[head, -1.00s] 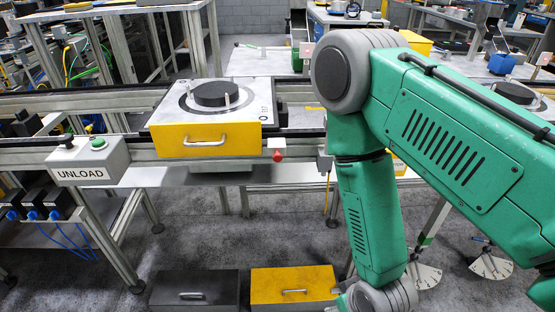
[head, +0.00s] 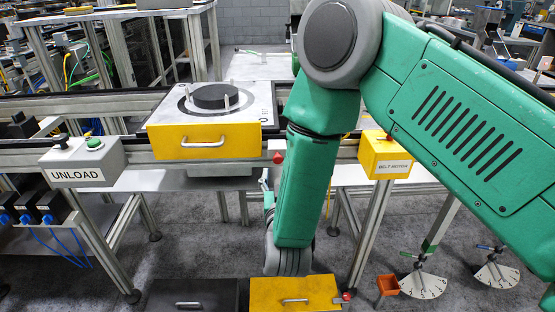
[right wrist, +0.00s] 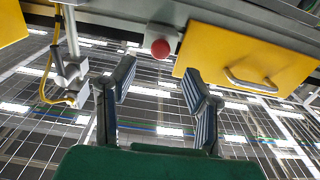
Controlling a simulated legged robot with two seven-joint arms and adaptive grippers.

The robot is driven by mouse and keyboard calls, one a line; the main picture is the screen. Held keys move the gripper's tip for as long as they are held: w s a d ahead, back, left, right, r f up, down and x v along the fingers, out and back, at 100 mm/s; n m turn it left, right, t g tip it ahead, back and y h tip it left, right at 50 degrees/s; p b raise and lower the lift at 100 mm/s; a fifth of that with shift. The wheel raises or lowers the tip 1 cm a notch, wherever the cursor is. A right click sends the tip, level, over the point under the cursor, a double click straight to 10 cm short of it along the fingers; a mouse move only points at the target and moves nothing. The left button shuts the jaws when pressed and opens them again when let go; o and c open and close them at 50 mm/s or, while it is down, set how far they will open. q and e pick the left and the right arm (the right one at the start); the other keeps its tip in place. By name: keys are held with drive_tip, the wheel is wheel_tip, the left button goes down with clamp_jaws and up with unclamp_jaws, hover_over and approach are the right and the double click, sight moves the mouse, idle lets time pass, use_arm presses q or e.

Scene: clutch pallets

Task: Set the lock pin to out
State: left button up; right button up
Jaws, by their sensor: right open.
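The lock pin shows as a red knob (head: 278,157) on a small grey plate at the front rail, just right of the yellow-fronted pallet (head: 168,142). In the right wrist view the red knob (right wrist: 160,48) faces me, above and between the fingertips. My right gripper (right wrist: 158,80) is open and empty, with its two fingers apart and the knob beyond them. In the head view only a bit of the right gripper (head: 266,184) shows beside my forearm, below the knob. My left gripper is not in view.
A grey UNLOAD box (head: 82,163) with buttons sits on the rail at left. A yellow BELT MOTOR box (head: 385,155) is on the rail at right. A yellow drawer (head: 296,293) and a dark drawer (head: 192,296) are low in front. The pallet's handle (right wrist: 250,83) is close right of my fingers.

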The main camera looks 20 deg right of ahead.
sight(278, 161)
drive_tip(key=x, duration=0.7)
drive_tip(key=shift+w+f, duration=0.1)
drive_tip(key=shift+w, duration=0.05)
clamp_jaws()
